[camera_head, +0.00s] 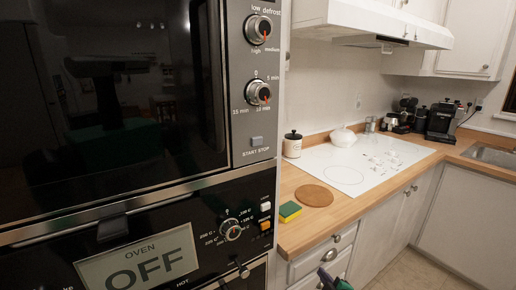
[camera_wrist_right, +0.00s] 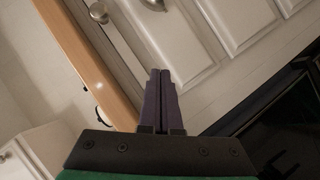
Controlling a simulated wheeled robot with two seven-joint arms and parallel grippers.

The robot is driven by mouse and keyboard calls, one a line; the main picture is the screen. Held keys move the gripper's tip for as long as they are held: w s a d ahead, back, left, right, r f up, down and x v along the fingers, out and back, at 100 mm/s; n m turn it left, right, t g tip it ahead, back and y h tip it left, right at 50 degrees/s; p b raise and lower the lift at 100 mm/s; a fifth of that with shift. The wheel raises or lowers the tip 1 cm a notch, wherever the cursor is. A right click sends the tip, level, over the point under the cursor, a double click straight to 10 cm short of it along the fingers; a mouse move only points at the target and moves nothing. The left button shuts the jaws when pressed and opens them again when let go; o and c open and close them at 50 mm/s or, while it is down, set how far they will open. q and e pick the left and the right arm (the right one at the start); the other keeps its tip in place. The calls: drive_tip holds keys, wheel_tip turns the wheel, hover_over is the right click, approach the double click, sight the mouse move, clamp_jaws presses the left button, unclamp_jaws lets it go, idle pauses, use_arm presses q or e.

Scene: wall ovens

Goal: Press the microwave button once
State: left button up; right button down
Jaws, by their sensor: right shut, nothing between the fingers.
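The microwave (camera_head: 130,95) fills the left of the head view, with a dark glass door and a control panel on its right side. Its START STOP button (camera_head: 257,141) is a small grey block below two round dials. My right gripper (camera_head: 326,277) shows at the bottom edge of the head view, low in front of the drawers and well below and right of the button. In the right wrist view the gripper (camera_wrist_right: 160,75) has its two purple fingers together, with nothing between them. My left gripper is not in view.
An oven (camera_head: 140,260) with an OFF display sits below the microwave. The wooden counter (camera_head: 300,232) to the right holds a sponge (camera_head: 290,211), a round cork mat (camera_head: 314,195), a jar (camera_head: 292,145) and a white cooktop (camera_head: 360,160). Drawers and cabinets lie under it.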

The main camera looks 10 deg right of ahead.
drive_tip(key=a+r+n+t+y+b, duration=0.1)
drive_tip(key=a+r+n+t+y, duration=0.2)
drive_tip(key=r, duration=1)
drive_tip(key=a+r+n+t+y, duration=0.1)
drive_tip(key=r+n+t, duration=0.3)
drive_tip(key=r, duration=0.8)
drive_tip(key=a+r+n+t+y+b, duration=0.15)
drive_tip(key=r+n, duration=0.35)
drive_tip(key=r, duration=0.8)
drive_tip(key=s+a+r+n+g+y, duration=0.4)
drive_tip(key=r+n+y, duration=0.25)
drive_tip(key=n, duration=0.55)
drive_tip(key=s+a+r+n+g+y, duration=0.35)
drive_tip(key=a+r+n+y, duration=0.2)
drive_tip(key=n+y, duration=0.4)
drive_tip(key=s+f+n+g+h, duration=0.1)
drive_tip(key=n+g, duration=0.1)
drive_tip(key=n, duration=0.3)
drive_tip(key=s+f+n+g+h, duration=0.1)
drive_tip(key=s+n+g+h, duration=0.1)
drive_tip(key=n, duration=0.3)
drive_tip(key=s+f+n+g+h, duration=0.1)
drive_tip(key=n+g+h, duration=0.1)
drive_tip(key=n, duration=0.3)
drive_tip(key=shift+s+a+f+g, duration=0.15)
drive_tip(key=shift+s+g, duration=0.2)
drive_tip(key=shift+g, duration=0.55)
